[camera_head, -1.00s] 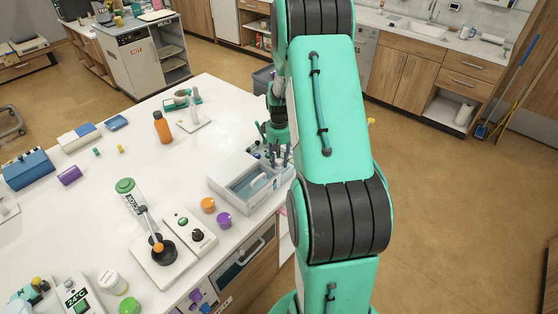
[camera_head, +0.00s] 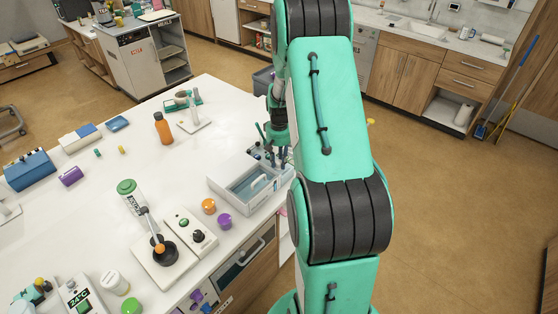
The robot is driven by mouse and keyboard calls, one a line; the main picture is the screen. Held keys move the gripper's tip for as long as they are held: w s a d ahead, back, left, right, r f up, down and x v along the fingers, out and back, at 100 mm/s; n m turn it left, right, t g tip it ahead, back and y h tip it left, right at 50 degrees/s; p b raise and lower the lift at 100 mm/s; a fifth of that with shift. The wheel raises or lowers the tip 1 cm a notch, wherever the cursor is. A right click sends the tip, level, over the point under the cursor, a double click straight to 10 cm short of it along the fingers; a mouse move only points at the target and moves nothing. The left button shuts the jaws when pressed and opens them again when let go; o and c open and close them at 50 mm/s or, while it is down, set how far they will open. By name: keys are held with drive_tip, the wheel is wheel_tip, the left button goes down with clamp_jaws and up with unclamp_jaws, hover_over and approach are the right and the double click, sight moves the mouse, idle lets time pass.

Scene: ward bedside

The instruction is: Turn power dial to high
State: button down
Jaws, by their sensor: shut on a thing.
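A white and grey bath (camera_head: 232,186) with clear liquid and a pale handle stands near the table's right edge. My gripper (camera_head: 276,164) points down over its far right end, where a small bluish-grey panel partly shows. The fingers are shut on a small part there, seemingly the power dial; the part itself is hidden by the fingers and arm. The dial's setting cannot be read. Another black knob (camera_head: 198,236) sits on a white control box (camera_head: 188,224) with a green button, left of the bath and apart from my gripper.
An orange cap (camera_head: 208,206) and a purple cap (camera_head: 224,221) lie between the box and the bath. An orange bottle (camera_head: 162,127) stands farther back.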

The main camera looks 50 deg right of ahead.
drive_tip(key=m+p, duration=0.1)
drive_tip(key=m, duration=0.3)
drive_tip(key=shift+s+a+m, duration=0.1)
drive_tip(key=shift+m, duration=0.2)
drive_tip(key=m+p, duration=0.1)
drive_tip(key=m, duration=0.4)
drive_tip(key=m+p, duration=0.1)
drive_tip(key=m, duration=0.4)
drive_tip(key=shift+m, duration=0.4)
drive_tip(key=m, duration=0.4)
drive_tip(key=shift+m, duration=0.4)
drive_tip(key=c, duration=1.7)
unclamp_jaws()
drive_tip(key=shift+r, duration=0.15)
